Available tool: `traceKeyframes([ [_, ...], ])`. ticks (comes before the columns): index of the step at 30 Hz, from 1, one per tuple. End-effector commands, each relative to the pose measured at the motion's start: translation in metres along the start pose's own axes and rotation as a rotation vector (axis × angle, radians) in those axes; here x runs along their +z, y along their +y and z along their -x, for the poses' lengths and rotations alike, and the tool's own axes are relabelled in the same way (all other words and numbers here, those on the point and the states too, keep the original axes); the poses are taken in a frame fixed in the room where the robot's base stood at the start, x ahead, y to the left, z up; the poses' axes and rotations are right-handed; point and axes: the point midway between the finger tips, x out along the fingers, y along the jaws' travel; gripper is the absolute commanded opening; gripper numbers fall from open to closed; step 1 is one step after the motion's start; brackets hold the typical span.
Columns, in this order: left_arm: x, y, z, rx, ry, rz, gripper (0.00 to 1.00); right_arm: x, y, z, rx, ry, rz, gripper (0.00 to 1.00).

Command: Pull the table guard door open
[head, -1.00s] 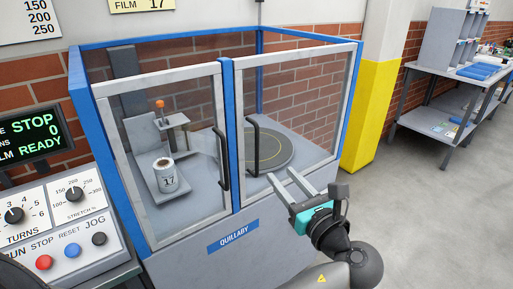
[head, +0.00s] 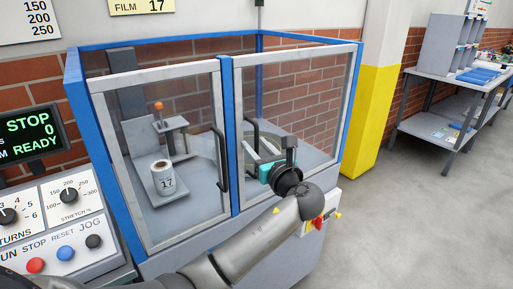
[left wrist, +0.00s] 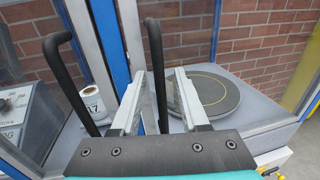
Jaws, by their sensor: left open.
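The table guard door (head: 288,64) is the right-hand framed glass door of the blue cabinet, and it looks closed. Its black bar handle (head: 254,124) is partly hidden by my left gripper (head: 259,148) in the head view. In the left wrist view the same handle (left wrist: 156,70) stands between the two fingers of my open left gripper (left wrist: 160,90). I see a gap on each side of the bar. The round turntable (left wrist: 212,93) lies behind the glass. My right gripper is not in view.
The left-hand door has its own black handle (head: 220,160), close by. A film roll marked 17 (head: 163,181) stands behind that door. A red knob (head: 318,223) is on the cabinet's front right. A control panel (head: 60,215) is at the left. Floor to the right is clear.

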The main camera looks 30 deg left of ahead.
Motion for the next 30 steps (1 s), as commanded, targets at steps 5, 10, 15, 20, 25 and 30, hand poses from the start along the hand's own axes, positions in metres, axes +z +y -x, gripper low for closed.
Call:
traceKeyframes([
  [5,0.0003,0.0,0.0,0.0,0.0,0.0,0.42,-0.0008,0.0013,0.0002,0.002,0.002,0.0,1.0],
  [10,0.0002,-0.0001,0.0003,0.0,0.0,0.0,0.23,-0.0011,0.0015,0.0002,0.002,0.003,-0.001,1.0],
  [15,0.0001,-0.0001,0.0004,0.0,0.0,0.0,0.04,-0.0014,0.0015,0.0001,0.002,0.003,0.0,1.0],
  [20,0.0,-0.0001,0.0005,0.0,0.0,0.0,0.0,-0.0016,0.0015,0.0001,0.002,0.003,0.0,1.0],
  [25,0.0,-0.0001,0.0005,0.0,0.0,0.0,0.0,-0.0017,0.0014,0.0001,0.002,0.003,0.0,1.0],
  [30,-0.0001,-0.0001,0.0005,0.0,0.0,0.0,0.0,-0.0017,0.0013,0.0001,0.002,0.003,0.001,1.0],
])
